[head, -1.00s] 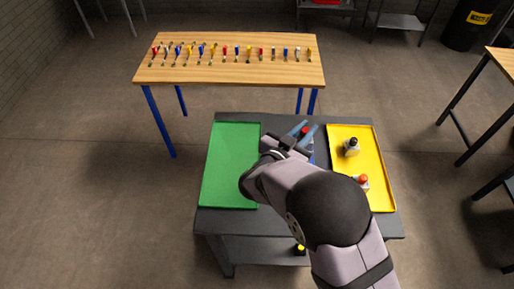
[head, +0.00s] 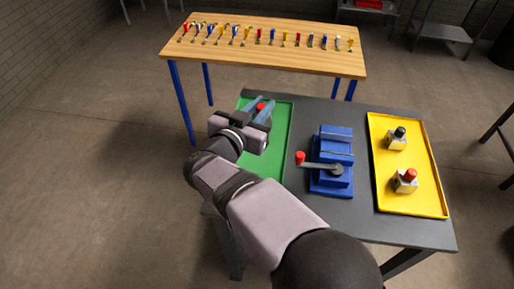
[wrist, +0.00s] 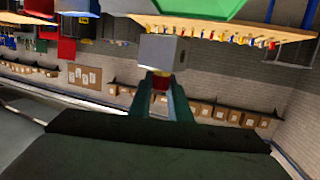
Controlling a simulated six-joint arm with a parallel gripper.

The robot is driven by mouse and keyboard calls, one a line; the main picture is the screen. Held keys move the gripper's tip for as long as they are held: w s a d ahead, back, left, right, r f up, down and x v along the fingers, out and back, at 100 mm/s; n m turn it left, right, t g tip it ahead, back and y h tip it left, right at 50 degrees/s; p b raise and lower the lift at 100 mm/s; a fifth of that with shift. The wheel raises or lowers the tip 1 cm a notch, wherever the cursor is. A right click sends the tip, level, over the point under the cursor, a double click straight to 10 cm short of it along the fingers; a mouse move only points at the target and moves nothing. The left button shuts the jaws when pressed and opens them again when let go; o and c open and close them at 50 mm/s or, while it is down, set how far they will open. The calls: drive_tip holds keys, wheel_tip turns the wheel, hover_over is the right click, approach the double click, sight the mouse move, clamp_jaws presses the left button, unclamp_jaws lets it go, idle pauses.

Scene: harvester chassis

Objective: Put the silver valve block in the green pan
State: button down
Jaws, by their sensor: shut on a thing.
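The silver valve block (wrist: 162,50) hangs from my gripper (wrist: 160,95), which is shut on its red knob in the wrist view. In the head view only the red knob (head: 260,106) of the held block shows between the blue-grey fingers of my gripper (head: 262,106); the metal body is hidden. The green pan (head: 279,142) lies on the left of the grey table, partly covered by my arm. My gripper shows over the pan's far part. The pan's green (wrist: 195,7) also shows at the top of the wrist view, apart from the block.
A blue vise (head: 333,160) with a red-tipped handle stands at the middle of the grey table (head: 310,212). A yellow tray (head: 408,148) on the right holds a black-knobbed block (head: 396,139) and a red-knobbed block (head: 405,180). A wooden bench (head: 270,50) with small tools stands behind.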

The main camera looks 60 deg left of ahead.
drive_tip(key=shift+s+a+r+n+y, duration=0.15)
drive_tip(key=shift+a+r, duration=0.1)
drive_tip(key=shift+a, duration=0.15)
drive_tip(key=shift+s+a+r+n+y, duration=0.1)
drive_tip(key=shift+a+r+n+y, duration=0.1)
drive_tip(key=shift+a, duration=0.15)
drive_tip(key=shift+s+a+f+g+y, duration=0.15)
drive_tip(key=shift+a+f+g+y, duration=0.1)
drive_tip(key=shift+f+g, duration=0.1)
drive_tip(key=shift+d+f, duration=0.1)
drive_tip(key=shift+f, duration=4.9)
drive_tip(key=shift+f, duration=0.15)
drive_tip(key=c, duration=1.6)
unclamp_jaws()
drive_tip(key=shift+c, duration=0.2)
drive_tip(key=b+v, duration=0.1)
drive_tip(key=v, duration=1.1)
